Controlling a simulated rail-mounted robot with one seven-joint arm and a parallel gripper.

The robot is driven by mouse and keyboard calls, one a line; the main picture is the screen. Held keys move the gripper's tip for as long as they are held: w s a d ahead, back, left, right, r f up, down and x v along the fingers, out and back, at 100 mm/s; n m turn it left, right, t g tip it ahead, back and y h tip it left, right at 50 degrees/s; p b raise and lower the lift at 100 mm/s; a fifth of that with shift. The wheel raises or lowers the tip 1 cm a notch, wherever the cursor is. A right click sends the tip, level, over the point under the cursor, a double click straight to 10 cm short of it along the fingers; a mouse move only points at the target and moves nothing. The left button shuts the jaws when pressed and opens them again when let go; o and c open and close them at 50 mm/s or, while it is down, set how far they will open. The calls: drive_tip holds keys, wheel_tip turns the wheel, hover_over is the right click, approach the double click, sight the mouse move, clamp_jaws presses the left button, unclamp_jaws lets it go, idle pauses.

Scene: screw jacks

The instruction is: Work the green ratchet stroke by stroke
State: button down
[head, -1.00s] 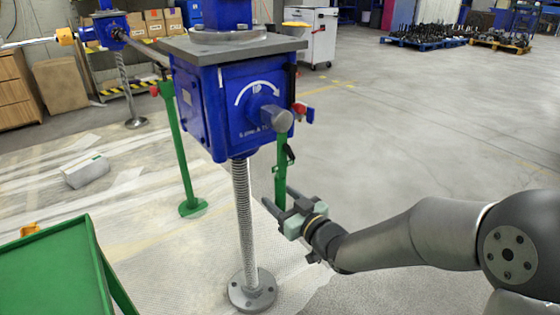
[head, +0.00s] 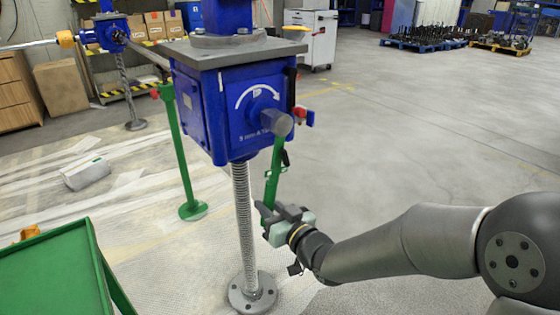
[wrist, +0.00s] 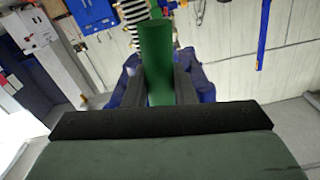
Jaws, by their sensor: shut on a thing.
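The green ratchet (head: 274,172) hangs from the grey shaft end (head: 277,122) on the front of the blue screw jack (head: 238,102). Its handle slants down and slightly left. My gripper (head: 266,214) is shut on the lower end of the handle, just right of the threaded spindle (head: 242,215). In the wrist view the green handle (wrist: 156,60) stands between the two dark fingers of my gripper (wrist: 159,88).
The spindle's round foot (head: 252,292) stands on the floor below. A green stand (head: 181,150) is behind left, and a green table (head: 50,270) is at the lower left. A second blue jack (head: 105,32) is at the back left. The floor to the right is clear.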

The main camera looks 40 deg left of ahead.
drive_tip(key=s+a+r+m+p, duration=0.1)
drive_tip(key=s+a+r+m, duration=0.1)
drive_tip(key=s+m, duration=0.2)
drive_tip(key=shift+s+r+p, duration=0.25)
drive_tip(key=shift+s+p, duration=0.15)
drive_tip(key=shift+s, duration=0.8)
drive_tip(key=w+b, duration=0.1)
drive_tip(key=w+f+n+b, duration=0.1)
drive_tip(key=w+d+n+b, duration=0.1)
drive_tip(key=shift+w+d+f, duration=0.1)
drive_tip(key=shift+w+f, duration=0.25)
drive_tip(key=shift+w, duration=0.05)
